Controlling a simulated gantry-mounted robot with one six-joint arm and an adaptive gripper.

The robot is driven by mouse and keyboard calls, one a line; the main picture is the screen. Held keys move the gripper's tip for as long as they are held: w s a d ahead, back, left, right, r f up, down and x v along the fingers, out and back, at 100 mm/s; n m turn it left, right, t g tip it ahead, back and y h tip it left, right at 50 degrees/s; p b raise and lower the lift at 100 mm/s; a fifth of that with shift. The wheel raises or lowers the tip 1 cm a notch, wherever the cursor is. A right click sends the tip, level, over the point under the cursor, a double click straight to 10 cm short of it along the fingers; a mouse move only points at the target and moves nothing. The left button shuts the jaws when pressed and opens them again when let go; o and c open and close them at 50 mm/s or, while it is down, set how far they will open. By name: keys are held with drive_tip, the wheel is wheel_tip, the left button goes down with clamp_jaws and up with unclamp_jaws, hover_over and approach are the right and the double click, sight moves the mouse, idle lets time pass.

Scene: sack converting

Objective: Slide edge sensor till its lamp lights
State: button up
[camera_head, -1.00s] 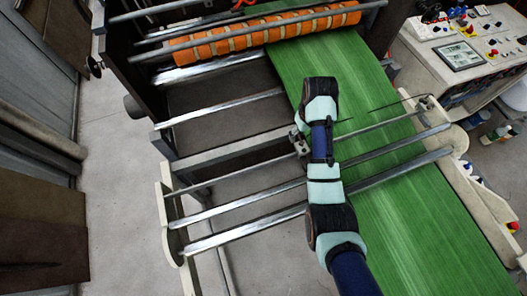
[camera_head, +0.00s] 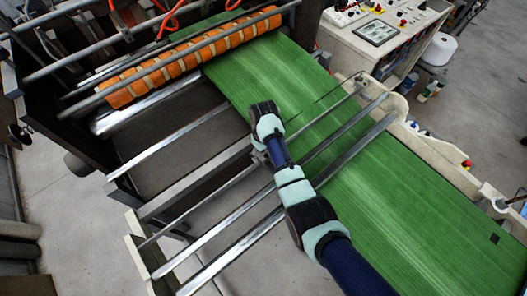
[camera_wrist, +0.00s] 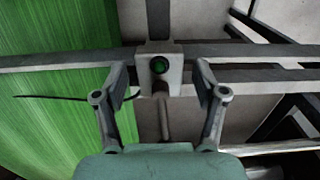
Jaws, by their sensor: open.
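The edge sensor (camera_wrist: 171,84) is a small pale block with a round lamp on its face, on a cross rail (camera_wrist: 228,53) in the wrist view. Its lamp (camera_wrist: 160,66) shows dark green inside a black ring; I cannot tell for sure whether it is lit. My gripper (camera_wrist: 162,92) is open, one finger on each side of the sensor, with visible gaps. The green web (camera_wrist: 50,110) lies left of the sensor. In the head view the sensor (camera_head: 259,156) is a small grey shape beside my wrist, mostly hidden, near the left edge of the web (camera_head: 400,220).
An orange-banded roller (camera_head: 190,58) is at the back. A control console (camera_head: 385,30) stands at the back right. A thin dark rod (camera_wrist: 60,97) reaches over the web in the wrist view.

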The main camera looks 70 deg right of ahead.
clamp_jaws()
drive_tip(key=shift+w+a+r+p, duration=0.3)
drive_tip(key=shift+a+p, duration=0.3)
drive_tip(key=shift+p, duration=0.3)
drive_tip(key=shift+w+a+f, duration=0.1)
drive_tip(key=shift+a+f, duration=0.05)
drive_tip(key=shift+f, duration=0.1)
unclamp_jaws()
wheel_tip(320, 180, up, 8)
drive_tip(key=shift+f, duration=0.25)
